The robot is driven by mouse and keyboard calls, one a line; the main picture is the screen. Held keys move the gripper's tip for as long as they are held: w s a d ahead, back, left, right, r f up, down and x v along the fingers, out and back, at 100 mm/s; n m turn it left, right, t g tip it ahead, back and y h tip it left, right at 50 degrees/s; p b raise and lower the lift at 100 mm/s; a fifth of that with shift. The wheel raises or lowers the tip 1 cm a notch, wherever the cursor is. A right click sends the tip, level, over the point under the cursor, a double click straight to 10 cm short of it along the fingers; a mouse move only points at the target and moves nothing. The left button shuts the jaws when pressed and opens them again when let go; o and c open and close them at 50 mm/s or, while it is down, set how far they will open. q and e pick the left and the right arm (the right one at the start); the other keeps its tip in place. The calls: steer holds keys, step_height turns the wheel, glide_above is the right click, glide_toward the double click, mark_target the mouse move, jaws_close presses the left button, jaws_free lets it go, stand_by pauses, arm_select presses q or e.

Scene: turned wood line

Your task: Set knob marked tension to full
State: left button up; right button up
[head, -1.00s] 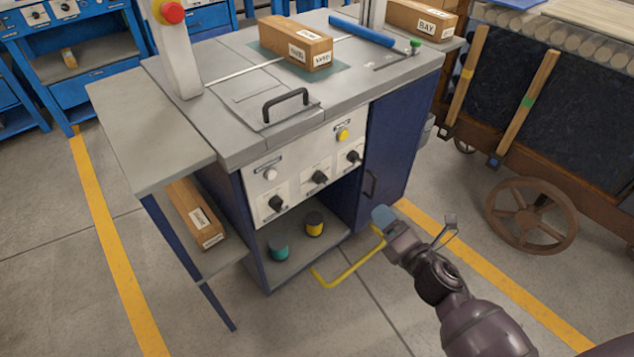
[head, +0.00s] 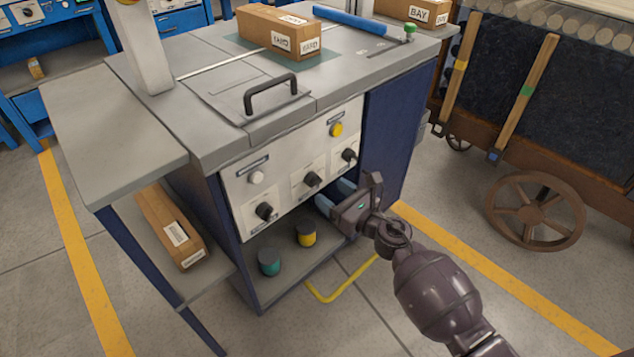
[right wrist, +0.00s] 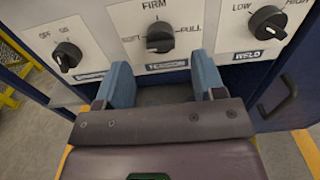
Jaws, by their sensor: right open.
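The tension knob (head: 312,179) is the black middle one of three on the machine's pale front panel. In the right wrist view, this knob (right wrist: 160,37) has FIRM above it, SOFT at its left and FULL at its right. My left gripper is out of view.
A left knob (right wrist: 66,56) and a right LOW–HIGH knob (right wrist: 268,22) flank it. A white button (head: 256,177) and yellow button (head: 336,129) sit above. A door handle (right wrist: 277,96) is at the right. Teal (head: 269,261) and yellow (head: 306,234) cans stand on the shelf below.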

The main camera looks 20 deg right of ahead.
mark_target(318, 183)
steer(key=x, duration=0.3)
steer(key=shift+w+a+f, duration=0.1)
steer(key=shift+w+a, duration=0.05)
steer(key=shift+w, duration=0.25)
steer(key=shift+x, duration=0.85)
steer(key=shift+c, duration=0.3)
steer(key=c, duration=0.9)
steer(key=shift+o, duration=0.2)
